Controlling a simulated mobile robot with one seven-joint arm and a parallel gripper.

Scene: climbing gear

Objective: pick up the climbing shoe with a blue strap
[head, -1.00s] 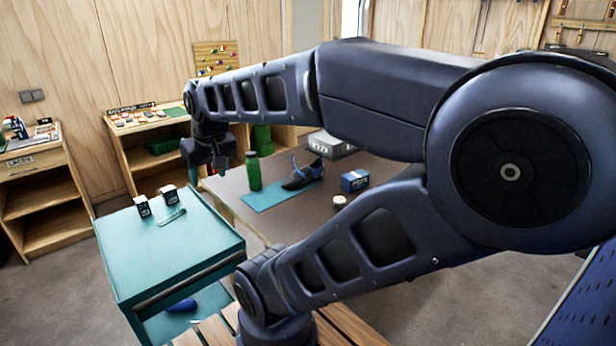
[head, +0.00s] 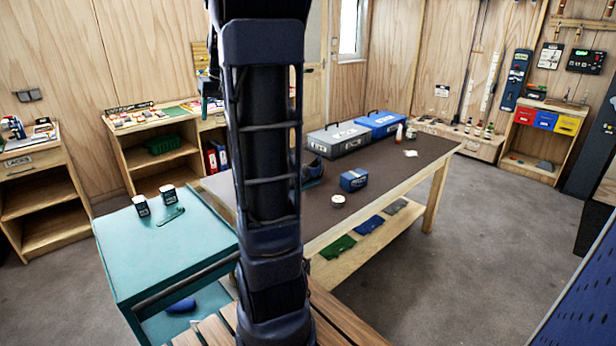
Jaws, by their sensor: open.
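The climbing shoe (head: 313,167) is on the brown table, mostly hidden behind my upright arm. Only a dark part of it shows at the arm's right edge. Its blue strap cannot be made out now. My arm stands across the middle of the head view and runs out of the top of the picture. My gripper cannot be made out.
On the table (head: 385,170) are a blue box (head: 354,180), a white roll (head: 338,201), a grey case (head: 338,140) and a blue case (head: 380,124). A teal cabinet (head: 165,245) stands left, with two small dark boxes on top. The table's right part is mostly clear.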

